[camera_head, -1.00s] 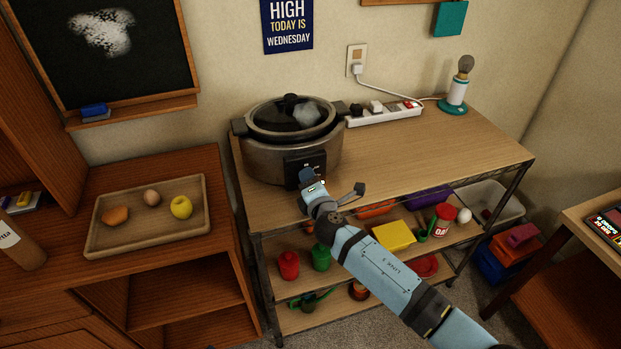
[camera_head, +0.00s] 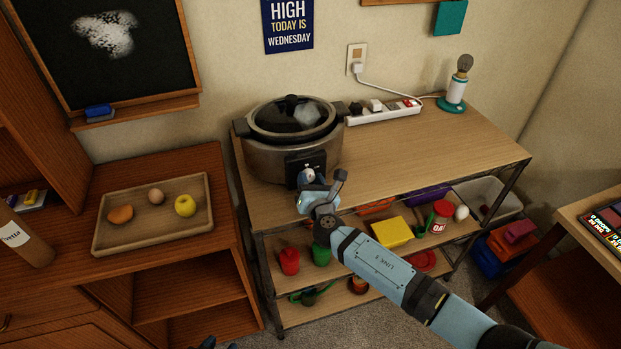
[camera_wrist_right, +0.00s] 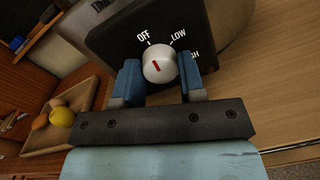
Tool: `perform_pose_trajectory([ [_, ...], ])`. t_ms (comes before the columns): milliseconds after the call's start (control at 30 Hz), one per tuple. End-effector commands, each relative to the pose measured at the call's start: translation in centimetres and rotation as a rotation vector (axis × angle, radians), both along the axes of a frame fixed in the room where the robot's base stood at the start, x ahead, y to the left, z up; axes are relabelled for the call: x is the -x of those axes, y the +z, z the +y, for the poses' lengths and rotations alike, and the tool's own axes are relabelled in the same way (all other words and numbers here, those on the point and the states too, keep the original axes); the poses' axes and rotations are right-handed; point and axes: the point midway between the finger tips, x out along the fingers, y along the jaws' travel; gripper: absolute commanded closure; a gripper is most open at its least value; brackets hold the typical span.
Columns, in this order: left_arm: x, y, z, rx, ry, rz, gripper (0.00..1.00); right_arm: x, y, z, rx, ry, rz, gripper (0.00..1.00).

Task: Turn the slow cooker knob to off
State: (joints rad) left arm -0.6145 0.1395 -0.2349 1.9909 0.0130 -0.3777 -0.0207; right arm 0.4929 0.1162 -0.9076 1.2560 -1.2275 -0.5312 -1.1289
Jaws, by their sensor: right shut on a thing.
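The slow cooker (camera_head: 268,160) stands on the wooden table against the wall, with its glass lid on. Its black control panel (camera_head: 318,160) faces forward. In the right wrist view, the white knob (camera_wrist_right: 159,62) has a red mark and sits below the printed OFF, LOW and HIGH labels. The mark slants, and I cannot tell surely which label it lines up with. My right gripper (camera_wrist_right: 160,78) is shut on the knob, one blue finger on each side; it also shows in the head view (camera_head: 307,180). A small dark-blue piece at the bottom edge may be my left gripper (camera_head: 210,343).
A power strip (camera_head: 385,115) and a lamp (camera_head: 455,90) stand on the tabletop, right of the cooker. Its middle is clear. Shelves below hold several colored items. A wooden tray (camera_head: 140,242) with food sits on the left cabinet.

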Motion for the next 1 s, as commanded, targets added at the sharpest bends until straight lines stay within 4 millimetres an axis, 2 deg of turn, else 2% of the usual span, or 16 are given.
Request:
perform_pose_trajectory([
  [333,-0.04,0.61,0.00,0.001,0.000,-0.002,0.57,0.01,-0.03,0.00,0.113,0.000,-0.037,0.87],
  [833,-0.10,0.74,-0.01,0.001,0.000,-0.005,0.57,0.02,-0.09,-0.01,0.127,0.000,-0.040,0.87],
  [867,-0.09,0.73,-0.01,0.001,0.000,-0.005,0.57,0.02,-0.09,-0.02,0.127,0.000,-0.040,0.56],
  [933,-0.09,0.73,-0.01,0.001,0.000,-0.004,0.57,0.02,-0.09,-0.01,0.127,0.000,-0.040,0.40],
  [1000,-0.09,0.73,-0.01,0.001,0.000,-0.004,0.57,0.02,-0.08,-0.01,0.127,0.000,-0.040,0.38],
])
